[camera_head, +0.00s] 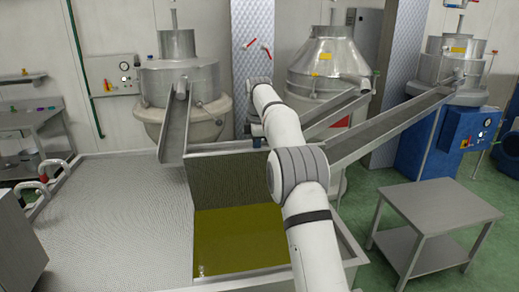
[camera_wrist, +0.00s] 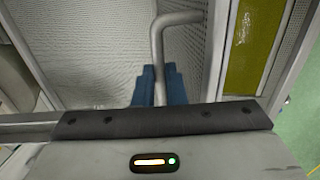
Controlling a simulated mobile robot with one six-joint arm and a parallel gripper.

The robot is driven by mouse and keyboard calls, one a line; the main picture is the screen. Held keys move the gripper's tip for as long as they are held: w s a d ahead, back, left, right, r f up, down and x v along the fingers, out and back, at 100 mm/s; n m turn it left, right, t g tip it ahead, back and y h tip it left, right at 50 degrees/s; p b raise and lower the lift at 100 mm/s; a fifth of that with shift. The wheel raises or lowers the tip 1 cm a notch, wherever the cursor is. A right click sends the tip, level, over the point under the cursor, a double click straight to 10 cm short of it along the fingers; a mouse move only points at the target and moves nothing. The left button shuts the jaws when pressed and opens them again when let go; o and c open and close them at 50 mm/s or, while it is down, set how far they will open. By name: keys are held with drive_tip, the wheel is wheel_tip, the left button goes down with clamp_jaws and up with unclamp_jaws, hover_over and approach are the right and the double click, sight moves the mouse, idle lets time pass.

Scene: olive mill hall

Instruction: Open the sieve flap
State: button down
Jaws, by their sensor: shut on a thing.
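My gripper (camera_wrist: 158,82) shows in the wrist view with its blue fingers on either side of a bent grey metal handle (camera_wrist: 158,42), and it is shut on it. The handle runs up between the fingers and turns right at its top. Fine perforated sheet lies behind it. In the head view, a perforated metal sheet (camera_head: 110,215) covers the left of the tank. A darker perforated panel (camera_head: 230,178) stands at the back of the open bay; I cannot tell whether it is the flap. My arm hides the held handle there.
Olive-green liquid (camera_head: 240,235) fills the open bay; a strip of it also shows in the wrist view (camera_wrist: 252,45). Metal chutes (camera_head: 174,130) slope down from the mills to the tank. A steel table (camera_head: 440,207) stands at right, with green floor around it.

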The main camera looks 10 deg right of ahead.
drive_tip(key=shift+w+a+f, duration=0.1)
drive_tip(key=shift+w+f, duration=0.05)
drive_tip(key=shift+w, duration=0.4)
drive_tip(key=shift+w+f, duration=0.15)
drive_tip(key=shift+w, duration=0.5)
drive_tip(key=c, duration=1.9)
unclamp_jaws()
drive_tip(key=o, duration=0.3)
drive_tip(key=shift+w+f, duration=0.2)
drive_tip(key=shift+w, duration=0.25)
drive_tip(key=shift+o, duration=0.6)
drive_tip(key=shift+s+r, duration=0.3)
drive_tip(key=shift+r, duration=0.1)
drive_tip(key=shift+w+f, duration=0.1)
